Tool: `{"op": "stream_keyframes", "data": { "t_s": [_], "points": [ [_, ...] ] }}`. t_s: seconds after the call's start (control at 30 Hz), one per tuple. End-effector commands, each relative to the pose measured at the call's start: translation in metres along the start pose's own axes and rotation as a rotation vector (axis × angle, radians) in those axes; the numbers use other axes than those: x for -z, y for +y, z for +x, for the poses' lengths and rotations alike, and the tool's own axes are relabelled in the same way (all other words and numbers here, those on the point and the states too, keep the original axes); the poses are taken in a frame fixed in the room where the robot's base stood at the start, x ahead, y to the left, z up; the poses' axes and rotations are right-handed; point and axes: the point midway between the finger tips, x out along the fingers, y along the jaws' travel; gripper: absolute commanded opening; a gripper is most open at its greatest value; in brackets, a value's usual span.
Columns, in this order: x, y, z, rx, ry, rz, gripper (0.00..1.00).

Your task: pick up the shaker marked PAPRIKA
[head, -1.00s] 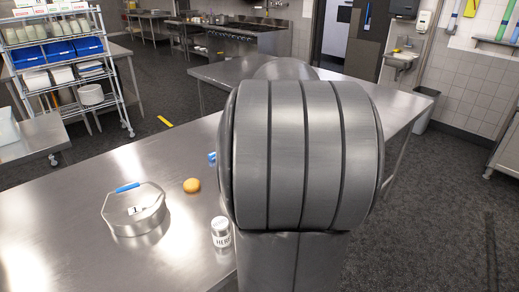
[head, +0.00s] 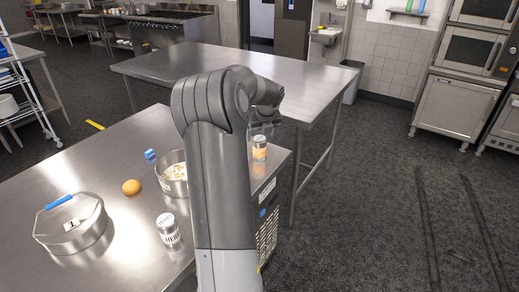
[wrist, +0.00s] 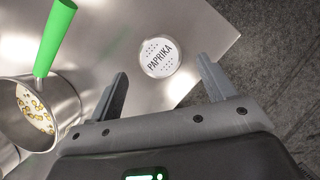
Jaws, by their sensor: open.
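The PAPRIKA shaker (wrist: 159,57) shows from above in the wrist view, its round white lid lettered PAPRIKA and dotted with holes. In the head view the shaker (head: 259,150) stands upright near the table's far right corner, with an orange band on its side. My gripper (wrist: 162,70) is open and empty. In the wrist view its two fingers point toward the shaker, which lies between and just beyond the tips. I see no contact. In the head view my arm hides part of the table, and the fingers are hard to make out.
A pot (head: 173,186) of pale pieces stands left of my arm; the wrist view shows its green handle (wrist: 53,40). A HERB-lettered shaker (head: 169,232), an orange-brown ball (head: 131,187), a blue block (head: 150,154) and a lidded pot (head: 72,226) lie farther left. The table edge is close to the shaker.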

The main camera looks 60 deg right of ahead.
Motion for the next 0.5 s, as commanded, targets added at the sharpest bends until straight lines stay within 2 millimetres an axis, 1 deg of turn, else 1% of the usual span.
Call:
{"op": "stream_keyframes", "data": {
  "t_s": [0.03,0.1,0.27,0.5],
  "points": [
    [0.000,0.000,0.009,-0.001,0.002,0.000,0.75],
    [0.000,0.000,0.017,0.000,0.000,-0.001,0.75],
    [0.000,0.000,0.028,-0.001,0.001,-0.002,0.75],
    [-0.002,-0.002,0.063,-0.001,0.001,-0.003,0.75]
  ]
}}
